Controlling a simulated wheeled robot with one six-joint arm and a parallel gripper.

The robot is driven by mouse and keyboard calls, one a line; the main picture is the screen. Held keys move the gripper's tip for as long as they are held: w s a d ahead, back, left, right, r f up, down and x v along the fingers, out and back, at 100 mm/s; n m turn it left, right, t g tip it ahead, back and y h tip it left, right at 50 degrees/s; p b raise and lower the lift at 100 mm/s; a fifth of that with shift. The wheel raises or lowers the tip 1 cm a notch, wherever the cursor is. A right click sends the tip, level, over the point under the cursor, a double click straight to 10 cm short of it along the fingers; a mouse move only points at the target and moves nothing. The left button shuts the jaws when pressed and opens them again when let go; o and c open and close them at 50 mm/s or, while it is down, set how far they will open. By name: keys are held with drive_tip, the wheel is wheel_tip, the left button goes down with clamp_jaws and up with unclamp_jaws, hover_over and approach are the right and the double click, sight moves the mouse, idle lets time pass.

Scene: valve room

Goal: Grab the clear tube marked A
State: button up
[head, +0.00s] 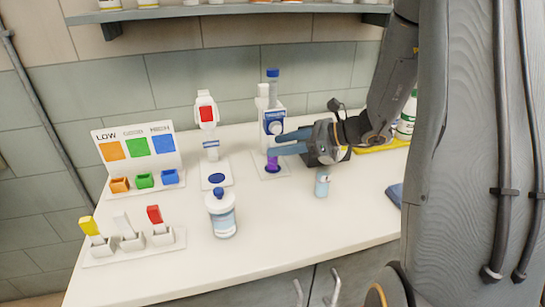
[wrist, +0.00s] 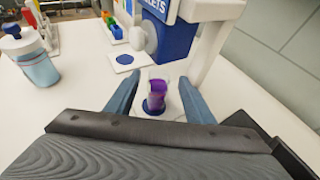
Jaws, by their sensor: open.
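A clear tube with purple contents (wrist: 156,96) stands upright on a white base with a blue disc, under a dispenser. Its purple part (head: 272,162) also shows in the head view, just below my fingers. I can read no letter A on it. My gripper (head: 271,146) is open, with blue fingers pointing left at the dispenser. In the wrist view my gripper (wrist: 160,78) has one finger on each side of the tube, with gaps visible and nothing held. A small light-blue bottle (head: 322,182) stands on the counter below my gripper; I see no mark on it.
The dispenser (head: 273,122) has a blue sign partly reading "LETS". A second white stand (head: 209,115) with a red panel is to its left. A white-and-blue bottle (head: 221,215), colour bins (head: 145,181) and a switch rack (head: 128,240) lie left.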

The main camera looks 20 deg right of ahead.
drive_tip(key=shift+x, duration=1.45)
drive_tip(key=shift+c, duration=0.5)
clamp_jaws()
